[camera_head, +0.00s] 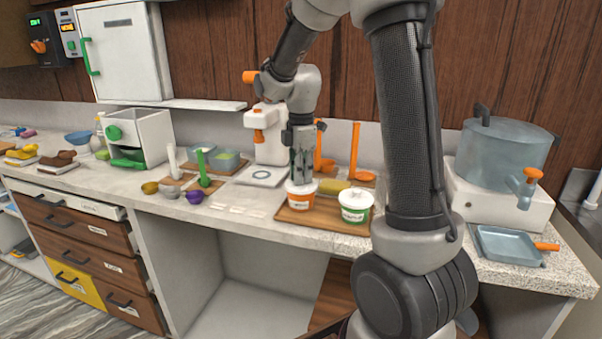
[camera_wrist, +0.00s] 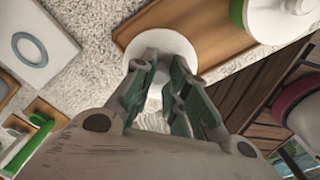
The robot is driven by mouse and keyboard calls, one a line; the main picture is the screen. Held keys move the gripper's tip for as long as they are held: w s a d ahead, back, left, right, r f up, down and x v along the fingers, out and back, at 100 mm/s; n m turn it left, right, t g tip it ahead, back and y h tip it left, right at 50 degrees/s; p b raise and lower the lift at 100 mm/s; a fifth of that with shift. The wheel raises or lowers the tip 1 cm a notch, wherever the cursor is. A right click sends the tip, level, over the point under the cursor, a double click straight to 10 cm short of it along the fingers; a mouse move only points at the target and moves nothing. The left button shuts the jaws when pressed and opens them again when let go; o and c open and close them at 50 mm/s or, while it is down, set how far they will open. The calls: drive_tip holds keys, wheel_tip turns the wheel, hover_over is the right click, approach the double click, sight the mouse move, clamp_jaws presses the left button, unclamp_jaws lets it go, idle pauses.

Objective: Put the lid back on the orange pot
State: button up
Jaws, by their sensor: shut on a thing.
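The orange pot (camera_head: 299,198), an orange-banded tub with a white label, stands at the left end of a wooden tray (camera_head: 325,220). Its white lid (camera_head: 293,185) shows at the pot's top, under my gripper (camera_head: 301,178). In the wrist view the lid is a white disc (camera_wrist: 172,40) below my gripper (camera_wrist: 163,62). The fingers point down and are shut on the lid, apparently by its knob, which they hide. The lid looks level and over the pot; whether it is fully seated I cannot tell.
A green-banded pot (camera_head: 355,207) with a white lid stands on the tray's right. A yellow sponge-like block (camera_head: 334,186) lies behind. A steel boiler (camera_head: 505,155) stands far right.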

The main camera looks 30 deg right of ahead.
drive_tip(key=o, duration=0.8)
drive_tip(key=shift+o, duration=0.5)
drive_tip(key=o, duration=0.4)
drive_tip(key=shift+r, duration=3.55)
drive_tip(key=shift+c, duration=0.2)
